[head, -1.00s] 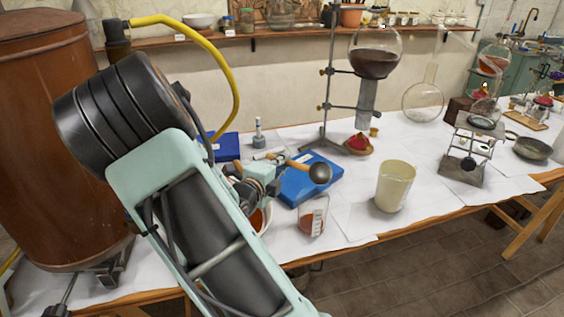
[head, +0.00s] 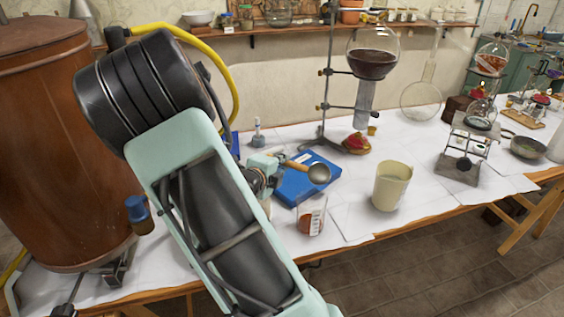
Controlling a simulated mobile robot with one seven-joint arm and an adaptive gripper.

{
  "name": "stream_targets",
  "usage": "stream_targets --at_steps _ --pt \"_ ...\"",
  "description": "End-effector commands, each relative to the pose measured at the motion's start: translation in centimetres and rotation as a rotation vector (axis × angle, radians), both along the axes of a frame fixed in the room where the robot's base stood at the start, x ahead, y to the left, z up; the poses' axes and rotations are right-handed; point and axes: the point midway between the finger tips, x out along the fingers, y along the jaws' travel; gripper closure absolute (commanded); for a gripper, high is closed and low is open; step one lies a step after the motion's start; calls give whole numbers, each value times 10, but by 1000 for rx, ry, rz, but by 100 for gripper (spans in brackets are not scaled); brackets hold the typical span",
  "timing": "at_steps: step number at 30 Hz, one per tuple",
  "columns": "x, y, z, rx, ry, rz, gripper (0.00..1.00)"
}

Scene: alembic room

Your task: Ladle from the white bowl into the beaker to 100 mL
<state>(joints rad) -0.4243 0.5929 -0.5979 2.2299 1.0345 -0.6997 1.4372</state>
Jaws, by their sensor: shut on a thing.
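My gripper (head: 276,162) is shut on the wooden handle of a ladle, partly hidden behind my own arm. The ladle (head: 319,174) has a round metal bowl, which appears in front of the blue box and above the beaker in the picture. I cannot tell whether the ladle holds liquid. The glass beaker (head: 311,214) stands upright on the white-covered table, with orange-red liquid in its lower part. Its exact level against the marks is too small to read. The white bowl is almost wholly hidden behind my arm, left of the beaker.
A cream jug (head: 391,186) stands right of the beaker. A blue box (head: 300,188) lies behind it. A stand with a round flask (head: 373,58) is further back. A brown bottle with a blue cap (head: 139,214) and a large copper-brown vessel (head: 55,150) are at left.

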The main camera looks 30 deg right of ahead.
Motion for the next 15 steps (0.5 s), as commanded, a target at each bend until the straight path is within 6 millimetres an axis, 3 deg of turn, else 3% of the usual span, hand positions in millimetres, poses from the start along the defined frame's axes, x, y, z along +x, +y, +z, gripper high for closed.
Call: stream_targets --at_steps 15 --pt "1 -3 4 70 37 -1 100"
